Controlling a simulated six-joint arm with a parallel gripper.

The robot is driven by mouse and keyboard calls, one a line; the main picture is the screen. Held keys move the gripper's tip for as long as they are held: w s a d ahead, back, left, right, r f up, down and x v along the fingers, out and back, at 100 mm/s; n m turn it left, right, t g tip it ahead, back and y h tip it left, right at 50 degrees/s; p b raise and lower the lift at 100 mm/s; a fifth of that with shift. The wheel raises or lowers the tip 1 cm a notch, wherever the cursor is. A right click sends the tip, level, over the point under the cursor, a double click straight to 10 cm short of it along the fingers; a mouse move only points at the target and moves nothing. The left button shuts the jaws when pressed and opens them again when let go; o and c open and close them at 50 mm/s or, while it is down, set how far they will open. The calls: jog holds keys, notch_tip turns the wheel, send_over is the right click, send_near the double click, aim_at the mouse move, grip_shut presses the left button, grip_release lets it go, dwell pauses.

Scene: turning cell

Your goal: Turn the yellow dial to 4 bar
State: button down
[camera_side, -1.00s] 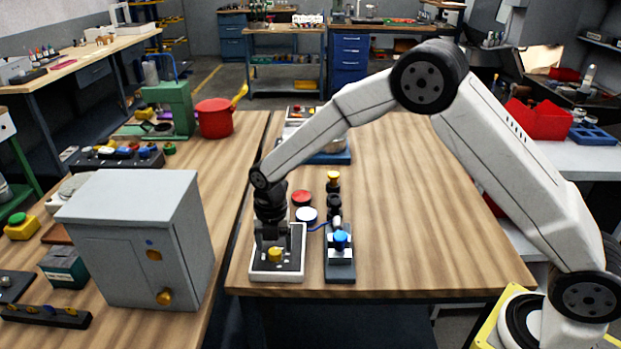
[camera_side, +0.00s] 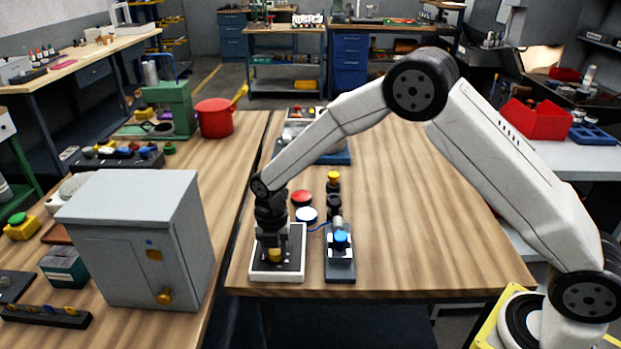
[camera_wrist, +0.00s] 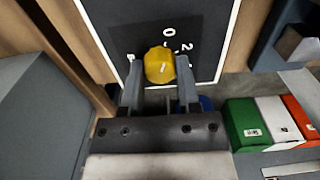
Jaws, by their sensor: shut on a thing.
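The yellow dial (camera_side: 275,256) sits on a dark panel with a white edge (camera_side: 277,279) near the table's front. My gripper (camera_side: 275,251) comes down onto it from above. In the wrist view, the dial (camera_wrist: 159,62) is between the two fingers of my gripper (camera_wrist: 157,76), which is shut on it. The dial has a short white line on its face. The numbers 0 and 2 show on the panel (camera_wrist: 208,57) above and to the right of it. Other scale numbers are hidden or not readable, so the exact setting cannot be told.
A block with a blue knob (camera_side: 341,237) stands close to the right of the panel. Red (camera_side: 302,198) and white (camera_side: 307,215) round buttons lie just behind. A large grey box (camera_side: 140,240) stands to the left. The table's right side is clear.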

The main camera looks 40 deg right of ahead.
jog(key=shift+m, duration=0.5)
jog(key=m, duration=0.3)
jog(key=shift+m, duration=0.3)
jog(key=m, duration=1.3)
jog(key=shift+r, duration=0.1)
jog(key=shift+c, duration=1.6)
grip_release()
